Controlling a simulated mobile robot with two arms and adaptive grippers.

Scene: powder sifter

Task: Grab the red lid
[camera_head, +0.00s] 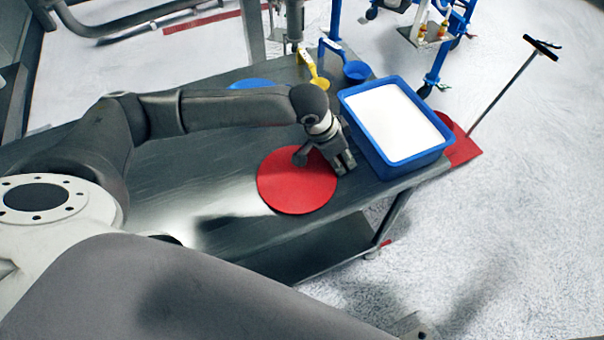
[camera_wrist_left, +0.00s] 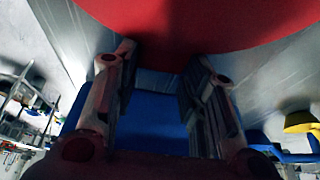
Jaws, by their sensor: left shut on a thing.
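The fingers are spaced apart there, and the exact contact is dark. Whether the lid rests on the table or is slightly raised I cannot tell. My right gripper is not in view.
A blue bin (camera_head: 368,135) with white contents stands right of the gripper, close to it. A blue cup (camera_head: 356,72), a yellow scoop (camera_head: 319,84) and a blue round item (camera_head: 254,84) are at the table's back. A red dustpan (camera_head: 463,149) is beyond the bin.

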